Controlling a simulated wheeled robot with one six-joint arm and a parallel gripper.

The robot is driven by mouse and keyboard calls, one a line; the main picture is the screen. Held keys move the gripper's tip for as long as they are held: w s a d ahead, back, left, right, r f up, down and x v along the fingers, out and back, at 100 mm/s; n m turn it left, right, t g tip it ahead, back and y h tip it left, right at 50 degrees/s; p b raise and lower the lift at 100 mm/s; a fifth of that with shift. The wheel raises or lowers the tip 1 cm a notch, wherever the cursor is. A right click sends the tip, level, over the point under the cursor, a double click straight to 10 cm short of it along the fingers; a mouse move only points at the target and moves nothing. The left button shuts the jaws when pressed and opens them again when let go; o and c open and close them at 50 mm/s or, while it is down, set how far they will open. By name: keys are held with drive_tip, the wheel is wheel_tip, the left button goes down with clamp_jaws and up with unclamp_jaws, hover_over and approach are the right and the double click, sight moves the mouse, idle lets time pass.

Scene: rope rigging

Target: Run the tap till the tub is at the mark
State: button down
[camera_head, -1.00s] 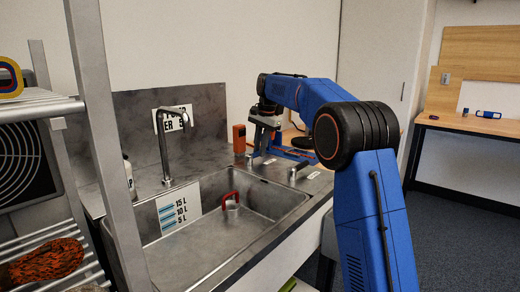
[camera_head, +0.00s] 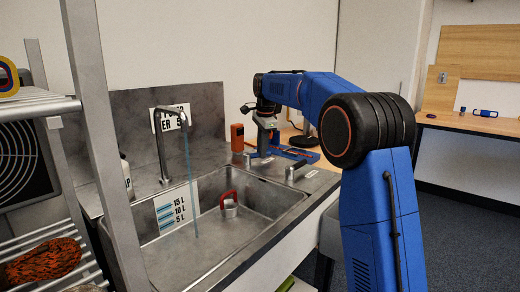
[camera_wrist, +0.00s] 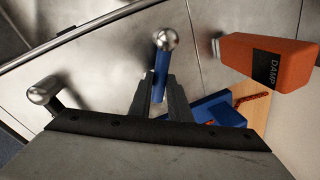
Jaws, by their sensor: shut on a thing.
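The metal tub (camera_head: 265,235) is set in the counter, with a scale plate (camera_head: 172,212) marked 5, 10 and 15 L on its inner wall. A thin blue stream of water (camera_head: 190,195) falls from the tap (camera_head: 162,145) into it. I cannot make out a water level. A plug with a red handle (camera_head: 229,204) stands on the tub floor. My gripper (camera_head: 265,150) is at the counter behind the tub's right end. In the wrist view, my gripper (camera_wrist: 161,98) is shut on a blue lever (camera_wrist: 161,75) with a ball end.
A second lever (camera_head: 299,170) with a metal knob stands to the right; it also shows in the wrist view (camera_wrist: 45,92). A metal rack (camera_head: 45,200) with an orange rope coil (camera_head: 40,262) stands at the left.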

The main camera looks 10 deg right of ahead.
drive_tip(key=shift+s+a+m+h, duration=0.15)
drive_tip(key=shift+s+m, duration=0.25)
drive_tip(key=shift+m, duration=0.4)
drive_tip(key=shift+s+m+h, duration=0.2)
drive_tip(key=shift+s+m, duration=0.25)
drive_tip(key=shift+m, duration=0.35)
drive_tip(key=shift+s+a+m+h, duration=0.15)
drive_tip(key=shift+s+m, duration=0.25)
drive_tip(key=shift+m, duration=0.4)
drive_tip(key=c, duration=1.6)
unclamp_jaws()
drive_tip(key=shift+c, duration=0.2)
drive_tip(key=shift+r, duration=0.15)
drive_tip(key=s+r, duration=0.3)
drive_tip(key=r, duration=1.3)
drive_tip(key=shift+s+a+r, duration=0.15)
drive_tip(key=shift+a+r, duration=0.25)
